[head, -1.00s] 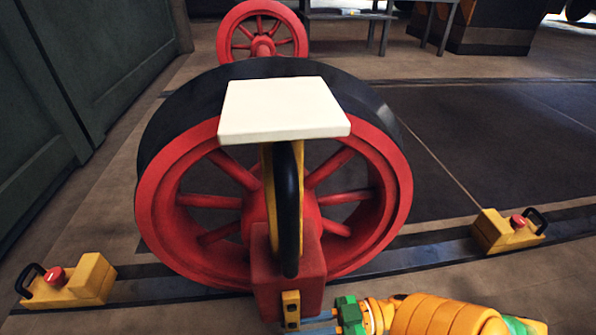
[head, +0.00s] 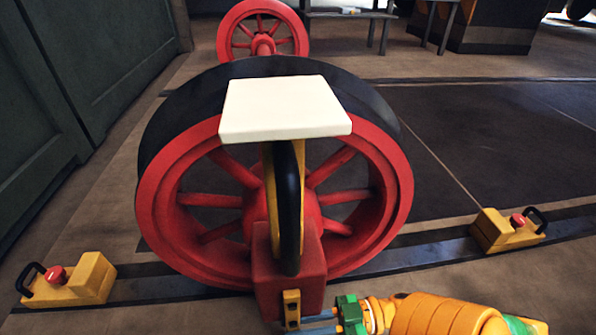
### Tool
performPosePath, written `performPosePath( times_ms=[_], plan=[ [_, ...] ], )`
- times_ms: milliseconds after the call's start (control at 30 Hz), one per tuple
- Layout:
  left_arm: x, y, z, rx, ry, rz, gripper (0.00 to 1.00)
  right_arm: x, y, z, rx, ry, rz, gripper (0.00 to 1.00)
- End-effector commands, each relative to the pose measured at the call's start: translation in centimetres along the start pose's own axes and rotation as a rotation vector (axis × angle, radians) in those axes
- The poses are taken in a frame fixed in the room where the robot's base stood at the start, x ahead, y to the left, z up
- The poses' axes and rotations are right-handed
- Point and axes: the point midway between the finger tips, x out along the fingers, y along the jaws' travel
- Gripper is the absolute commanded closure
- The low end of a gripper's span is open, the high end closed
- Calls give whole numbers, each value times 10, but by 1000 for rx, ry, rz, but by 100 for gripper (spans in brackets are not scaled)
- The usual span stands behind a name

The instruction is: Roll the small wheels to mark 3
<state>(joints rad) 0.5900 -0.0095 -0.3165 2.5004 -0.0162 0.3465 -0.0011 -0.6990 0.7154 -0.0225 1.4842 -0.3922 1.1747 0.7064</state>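A wheelset stands upright on a dark rail (head: 425,255); its near wheel (head: 383,215) is red with spokes and a dark rim. The far red wheel (head: 228,35) shows behind, on the same axle line. A red block (head: 262,287) sits at the near wheel's hub, with a small yellow tab (head: 292,308) low on its front. My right gripper (head: 312,322) comes in from the lower right, its fingertips close to the tab. The bottom edge cuts it off, so its grip is unclear. My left gripper is out of view. I see no numbered mark.
A yellow chock (head: 95,280) with a red button and black handle sits on the rail at left; another (head: 492,231) sits at right. A white plate (head: 285,107) on a yellow and black upright hides part of the wheel. Green cabinets (head: 120,60) line the left.

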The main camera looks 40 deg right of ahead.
Motion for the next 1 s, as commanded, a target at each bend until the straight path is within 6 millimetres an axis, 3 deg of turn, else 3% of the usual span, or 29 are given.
performPosePath(
  times_ms=[1000],
  plan=[
    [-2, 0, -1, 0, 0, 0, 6, -41, 0, 1, 1, -3, 1, 100]
  ],
)
